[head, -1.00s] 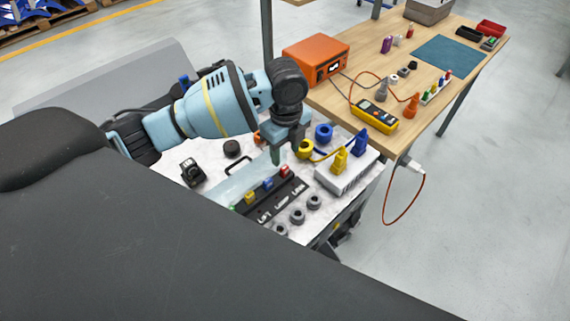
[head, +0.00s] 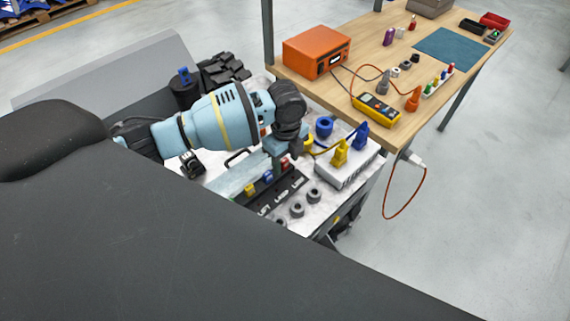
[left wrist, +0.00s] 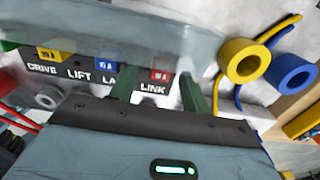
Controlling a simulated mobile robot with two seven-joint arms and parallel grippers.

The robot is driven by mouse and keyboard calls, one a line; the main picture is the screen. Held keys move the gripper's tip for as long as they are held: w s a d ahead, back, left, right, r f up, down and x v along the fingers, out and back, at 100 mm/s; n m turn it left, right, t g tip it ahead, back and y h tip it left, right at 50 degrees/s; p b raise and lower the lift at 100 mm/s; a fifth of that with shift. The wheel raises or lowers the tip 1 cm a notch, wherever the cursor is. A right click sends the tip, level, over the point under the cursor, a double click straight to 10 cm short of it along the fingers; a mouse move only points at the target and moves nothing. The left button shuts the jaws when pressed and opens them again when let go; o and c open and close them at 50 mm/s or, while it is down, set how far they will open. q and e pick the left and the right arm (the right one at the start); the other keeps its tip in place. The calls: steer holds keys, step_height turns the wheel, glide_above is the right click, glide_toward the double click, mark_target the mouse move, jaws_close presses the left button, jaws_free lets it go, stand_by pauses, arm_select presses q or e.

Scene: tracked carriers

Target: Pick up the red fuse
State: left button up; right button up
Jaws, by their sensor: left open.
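The red fuse (head: 285,163) sits in the slot marked LINK at the right end of the black fuse strip (head: 283,192). In the left wrist view the red fuse (left wrist: 160,76) shows between my two green fingers. My left gripper (head: 279,160) is open over it, a finger on each side; I cannot tell if they touch it. The left gripper also shows in the left wrist view (left wrist: 159,80). A blue fuse (head: 268,176) and a yellow fuse (head: 250,189) stand farther left in the strip. My right gripper is not in view.
A clear cover (head: 225,182) lies along the strip's far side. A white box with a yellow plug (head: 340,153) and a blue plug (head: 361,137) stands to the right. Grey rings (head: 297,209) lie in front. A wooden table (head: 390,60) is behind.

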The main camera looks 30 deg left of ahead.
mark_target(286, 161)
arm_select(q)
jaws_close()
stand_by(0.3)
steer(key=shift+r, duration=0.1)
step_height(286, 161, up, 10)
steer(key=shift+p, duration=0.3)
